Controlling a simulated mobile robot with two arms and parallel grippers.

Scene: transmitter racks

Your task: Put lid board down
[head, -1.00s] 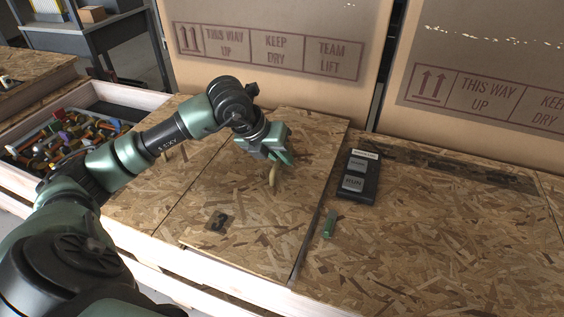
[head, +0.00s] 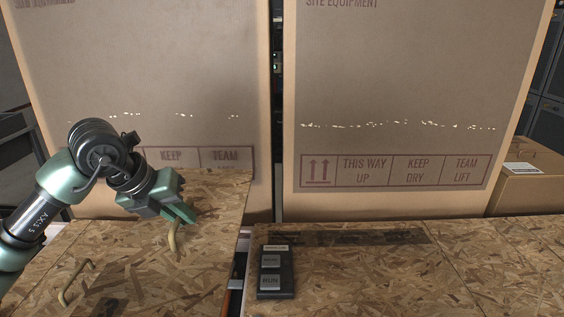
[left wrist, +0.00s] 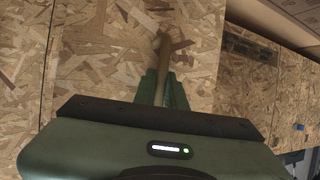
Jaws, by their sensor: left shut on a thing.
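The lid board (head: 207,215) is a chipboard panel with a curved tan handle (head: 175,240), at the left of the head view. My left gripper (head: 180,213) is shut on this handle. The board's right edge looks higher than the neighbouring chipboard top, with an open gap beside it; how far it is raised is hard to tell. In the left wrist view the fingers (left wrist: 160,88) close around the handle (left wrist: 162,55), with the board (left wrist: 100,50) behind it. My right gripper is not in view.
A black control box (head: 276,272) lies on the right chipboard top (head: 380,280), which is otherwise mostly clear. Two tall cartons (head: 150,70) (head: 400,90) stand behind. Another handle (head: 75,284) shows at lower left. A small carton (head: 527,178) is at the right.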

